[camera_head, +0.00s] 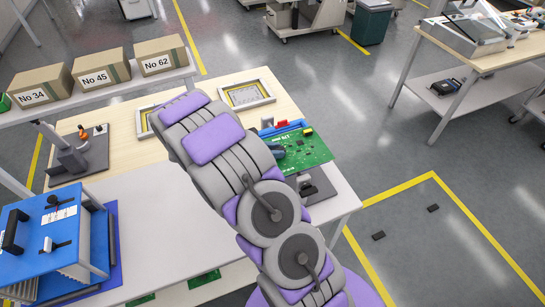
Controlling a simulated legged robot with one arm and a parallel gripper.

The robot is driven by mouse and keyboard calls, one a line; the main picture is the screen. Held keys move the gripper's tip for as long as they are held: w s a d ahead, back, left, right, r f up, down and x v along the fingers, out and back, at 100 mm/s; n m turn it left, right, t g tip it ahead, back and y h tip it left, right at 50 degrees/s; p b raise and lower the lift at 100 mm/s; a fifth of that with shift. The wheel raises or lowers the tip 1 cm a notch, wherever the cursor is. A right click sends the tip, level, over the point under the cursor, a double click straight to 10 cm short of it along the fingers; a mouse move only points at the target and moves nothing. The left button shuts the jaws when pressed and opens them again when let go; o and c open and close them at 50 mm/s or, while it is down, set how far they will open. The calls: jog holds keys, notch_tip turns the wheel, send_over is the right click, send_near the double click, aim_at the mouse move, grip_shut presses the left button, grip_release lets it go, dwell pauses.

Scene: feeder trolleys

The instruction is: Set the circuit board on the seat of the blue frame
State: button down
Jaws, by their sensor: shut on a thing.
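The green circuit board (305,151) shows right of my arm, over the right part of the near table. Its left part is hidden by my arm. A dark rounded finger of my gripper (278,152) laps onto the board's left edge; the rest of the gripper is hidden behind my arm. It is shut on the board. A blue bar with a red piece (284,127) shows just behind the board; I cannot tell whether it belongs to the blue frame. The board's height above the table cannot be told.
A blue fixture (38,238) with a black handle stands front left. Boxes numbered 34 (40,86), 45 (101,72) and 62 (161,56) line a shelf. A pale tray (246,94) lies at the table's back. Open floor is at right, with yellow lines.

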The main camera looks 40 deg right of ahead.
jog(key=w+a, duration=0.1)
jog(key=w, duration=0.2)
jog(key=w+a, duration=0.1)
jog(key=shift+w+a+r+p, duration=0.2)
jog(key=shift+a+p, duration=0.1)
jog(key=shift+p, duration=0.1)
jog(key=shift+w+d, duration=0.1)
jog(key=shift+w, duration=0.25)
jog(key=d, duration=0.1)
jog(key=d+f, duration=0.1)
jog(key=d, duration=0.1)
jog(key=shift+w+d+p, duration=0.15)
jog(key=shift+d+p, duration=0.1)
jog(key=shift+p, duration=0.05)
jog(key=shift+a+r, duration=0.15)
jog(key=shift+a, duration=1.45)
jog(key=shift+d+f, duration=0.25)
jog(key=shift+d, duration=0.8)
jog(key=shift+a+p, duration=0.45)
jog(key=shift+a+r, duration=0.15)
jog(key=shift+a, duration=0.45)
